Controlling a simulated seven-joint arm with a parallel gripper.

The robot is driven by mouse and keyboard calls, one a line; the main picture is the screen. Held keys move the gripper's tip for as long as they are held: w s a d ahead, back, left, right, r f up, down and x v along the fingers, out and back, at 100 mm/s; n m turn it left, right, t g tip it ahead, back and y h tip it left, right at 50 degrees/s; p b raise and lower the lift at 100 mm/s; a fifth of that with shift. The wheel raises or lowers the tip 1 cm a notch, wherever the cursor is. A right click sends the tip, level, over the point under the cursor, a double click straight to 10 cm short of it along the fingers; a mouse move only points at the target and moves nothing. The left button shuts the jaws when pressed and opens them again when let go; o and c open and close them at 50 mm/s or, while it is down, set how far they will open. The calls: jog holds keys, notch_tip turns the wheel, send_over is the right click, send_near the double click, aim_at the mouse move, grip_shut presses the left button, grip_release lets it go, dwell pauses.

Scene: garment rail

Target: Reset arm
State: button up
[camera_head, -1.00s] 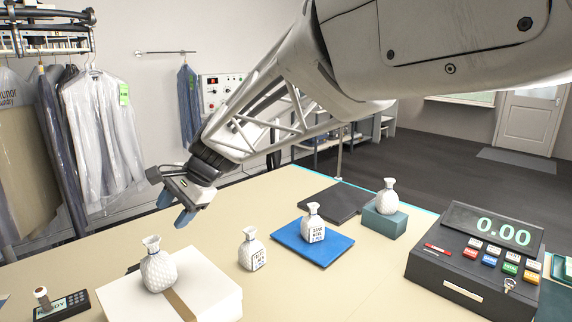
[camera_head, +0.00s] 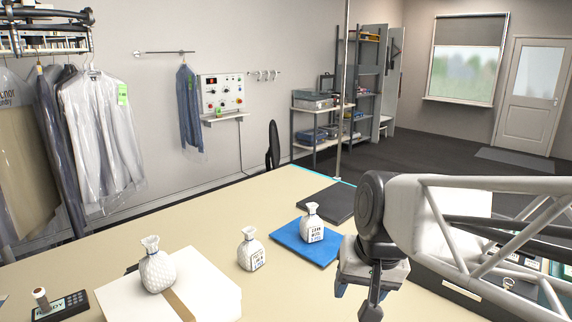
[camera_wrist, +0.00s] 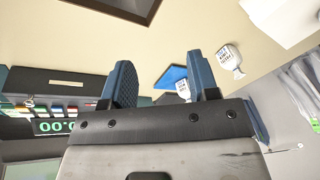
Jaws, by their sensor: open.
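My gripper (camera_wrist: 162,85) is open in the wrist view, with its two blue-padded fingers apart and nothing between them but the counter behind. In the head view my gripper (camera_head: 356,300) hangs over the right part of the counter, right of the blue mat (camera_head: 296,250), its fingers partly hidden. My arm covers much of the right side of the head view.
White bottles stand on a white box (camera_head: 214,291), on the bare counter (camera_head: 130,250) and on the blue mat. A dark pad (camera_head: 328,202) lies behind. My arm mostly hides the cash register (camera_head: 462,296). Garments (camera_head: 100,135) hang at left.

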jog(key=s+d+f+n+h, duration=0.1)
jog(key=s+d+f, duration=0.3)
jog(key=s+d, duration=0.2)
jog(key=shift+s+d+h, duration=0.2)
jog(key=shift+s+h, duration=0.2)
jog(key=shift+s, duration=0.2)
dwell(0.6)
